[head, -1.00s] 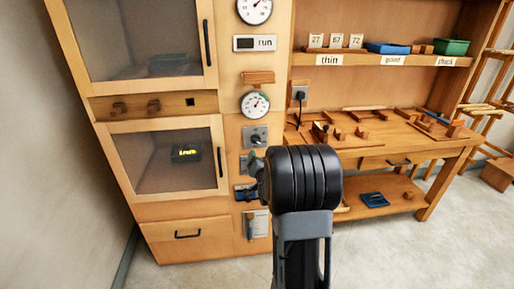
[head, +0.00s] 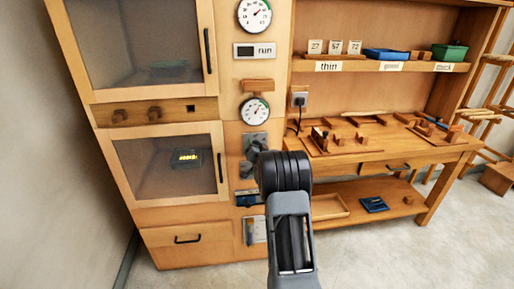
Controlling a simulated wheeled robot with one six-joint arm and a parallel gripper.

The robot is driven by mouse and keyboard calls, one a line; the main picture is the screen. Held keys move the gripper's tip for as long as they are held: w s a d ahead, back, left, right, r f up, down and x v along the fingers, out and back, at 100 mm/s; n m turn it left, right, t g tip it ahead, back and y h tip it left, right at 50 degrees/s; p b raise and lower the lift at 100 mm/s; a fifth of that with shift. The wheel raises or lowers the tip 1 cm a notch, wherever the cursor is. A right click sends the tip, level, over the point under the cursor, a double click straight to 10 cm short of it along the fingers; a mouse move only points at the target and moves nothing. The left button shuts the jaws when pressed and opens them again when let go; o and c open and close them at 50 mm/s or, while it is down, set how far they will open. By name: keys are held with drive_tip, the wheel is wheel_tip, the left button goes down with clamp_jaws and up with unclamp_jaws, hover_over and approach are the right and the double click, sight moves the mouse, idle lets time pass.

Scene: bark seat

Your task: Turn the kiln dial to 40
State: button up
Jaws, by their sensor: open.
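A wooden kiln cabinet (head: 160,217) with two glazed doors stands at the left. Its control column carries a round white upper gauge (head: 254,14) and a round white lower gauge (head: 255,109), both with a needle and a green arc. Below the lower gauge is a grey metal plate (head: 258,139); a dial on it is mostly hidden. My gripper (head: 249,152) is a small dark shape in front of this plate, partly hidden by my arm. It is open, and I cannot tell whether it touches the dial. The dial's numbers are too small to read.
A wooden block (head: 257,85) sticks out above the lower gauge. A workbench (head: 385,152) with wooden parts stands to the right. A blue tray (head: 374,204) is on its lower shelf. Floor in front is clear.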

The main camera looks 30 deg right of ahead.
drive_tip(key=shift+w, duration=0.1)
drive_tip(key=c, duration=0.9)
drive_tip(key=shift+f+n+b, duration=0.15)
drive_tip(key=shift+n+b, duration=0.15)
drive_tip(key=shift+b, duration=0.35)
drive_tip(key=n+b, duration=0.2)
drive_tip(key=b, duration=0.1)
drive_tip(key=shift+f+b, duration=0.2)
drive_tip(key=shift+b, duration=0.1)
drive_tip(key=n+b, duration=0.2)
drive_tip(key=b, duration=0.1)
drive_tip(key=shift+n+b, duration=0.4)
drive_tip(key=n+b, duration=0.3)
drive_tip(key=b, duration=0.1)
drive_tip(key=shift+a+r, duration=0.1)
drive_tip(key=shift+r, duration=0.05)
drive_tip(key=n+b, duration=0.3)
drive_tip(key=shift+r, duration=0.15)
drive_tip(key=shift+n, duration=0.3)
